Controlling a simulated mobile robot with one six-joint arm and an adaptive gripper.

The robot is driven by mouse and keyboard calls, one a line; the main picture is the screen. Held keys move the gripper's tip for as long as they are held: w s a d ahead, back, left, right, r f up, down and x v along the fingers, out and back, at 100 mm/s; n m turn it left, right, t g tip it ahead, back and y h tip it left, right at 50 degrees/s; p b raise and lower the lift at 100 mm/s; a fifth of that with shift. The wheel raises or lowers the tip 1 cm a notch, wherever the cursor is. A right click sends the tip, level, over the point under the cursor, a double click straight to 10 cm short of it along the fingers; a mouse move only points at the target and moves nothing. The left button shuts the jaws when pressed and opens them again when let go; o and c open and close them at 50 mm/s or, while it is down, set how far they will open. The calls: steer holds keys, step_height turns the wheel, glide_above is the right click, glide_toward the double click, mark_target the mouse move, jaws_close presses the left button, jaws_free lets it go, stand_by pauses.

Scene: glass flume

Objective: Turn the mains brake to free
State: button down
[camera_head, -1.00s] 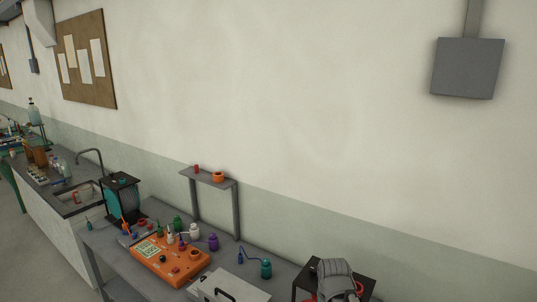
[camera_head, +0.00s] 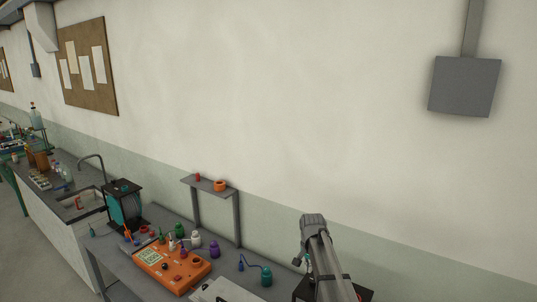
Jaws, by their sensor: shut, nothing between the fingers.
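No part in view can be told for certain as the mains brake. Any brake lever or marking on these is too small to read. My grey arm (camera_head: 325,262) rises at the lower right, well to the right of both. My gripper's fingers cannot be made out.
A raised shelf (camera_head: 206,186) holds a red and an orange piece. A sink counter (camera_head: 68,206) is at left.

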steer(key=shift+f, duration=0.15)
stand_by(0.3)
step_height(320, 180, down, 7)
steer(key=b, duration=0.7)
steer(key=shift+r, duration=0.2)
steer(key=shift+w+d, duration=0.15)
steer(key=shift+d, duration=0.1)
stand_by(1.1)
steer(key=shift+s+d, duration=0.45)
steer(key=shift+d, duration=0.1)
steer(key=shift+s+d, duration=0.1)
steer(key=shift+d, duration=0.3)
stand_by(0.8)
steer(key=shift+s, duration=0.4)
stand_by(0.4)
step_height(320, 180, up, 6)
steer(key=p, duration=0.6)
